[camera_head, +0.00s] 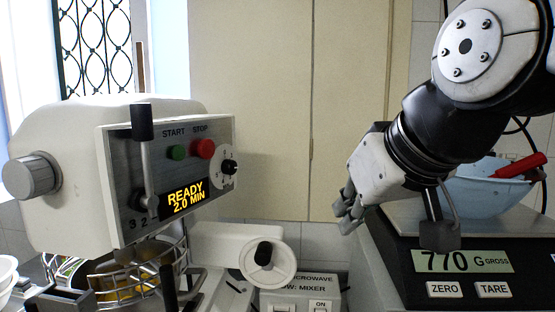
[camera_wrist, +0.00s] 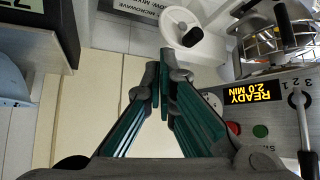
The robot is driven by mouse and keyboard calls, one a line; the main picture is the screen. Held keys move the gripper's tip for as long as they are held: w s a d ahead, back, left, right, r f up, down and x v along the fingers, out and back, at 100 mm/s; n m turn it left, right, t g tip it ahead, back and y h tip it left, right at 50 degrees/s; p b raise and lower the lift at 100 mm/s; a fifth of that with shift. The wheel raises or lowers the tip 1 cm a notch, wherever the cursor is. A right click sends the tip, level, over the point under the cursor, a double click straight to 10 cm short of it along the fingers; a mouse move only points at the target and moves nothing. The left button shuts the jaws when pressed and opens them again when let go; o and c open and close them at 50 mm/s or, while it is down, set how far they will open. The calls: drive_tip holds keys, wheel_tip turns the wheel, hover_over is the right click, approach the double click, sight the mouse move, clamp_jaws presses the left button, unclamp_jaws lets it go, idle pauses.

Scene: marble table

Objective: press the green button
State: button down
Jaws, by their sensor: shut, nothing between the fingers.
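The green button (camera_head: 177,152) sits under the word START on the grey control panel of a white mixer (camera_head: 60,150). The red button (camera_head: 202,149) is just right of it, under STOP. In the wrist view, which is upside down, the green button (camera_wrist: 260,131) shows at the right, with the red button partly hidden behind a finger. My gripper (camera_head: 348,213) is in the middle right of the head view, well right of the panel and apart from it. Its fingers (camera_wrist: 164,90) are shut and empty in the wrist view.
The panel's display (camera_head: 186,196) reads READY 2.0 MIN, beside a dial (camera_head: 229,167) and an upright lever (camera_head: 143,125). A scale (camera_head: 400,262) reading 770 G, with a blue bowl (camera_head: 480,190) on it, stands at the right. Open space lies between panel and gripper.

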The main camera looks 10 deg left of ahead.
sight(179, 153)
drive_tip(key=w+a+r+n+y+b, duration=0.1)
drive_tip(key=w+a+r, duration=0.1)
drive_tip(key=a, duration=0.6)
drive_tip(key=w+a+r+n+y+b, duration=0.1)
drive_tip(key=w+a+r+n+y, duration=0.1)
drive_tip(key=a, duration=0.6)
drive_tip(key=shift+r+n+y, duration=0.3)
drive_tip(key=shift+r, duration=0.2)
drive_tip(key=shift+a, duration=0.1)
drive_tip(key=w+a+p, duration=0.2)
drive_tip(key=a+p, duration=0.2)
drive_tip(key=a, duration=0.4)
drive_tip(key=shift+w+a+p, duration=0.15)
drive_tip(key=shift+p, duration=0.2)
drive_tip(key=shift+a, duration=0.1)
drive_tip(key=shift+w+a+p, duration=0.1)
drive_tip(key=shift+a+p, duration=0.2)
drive_tip(key=shift+p, duration=0.05)
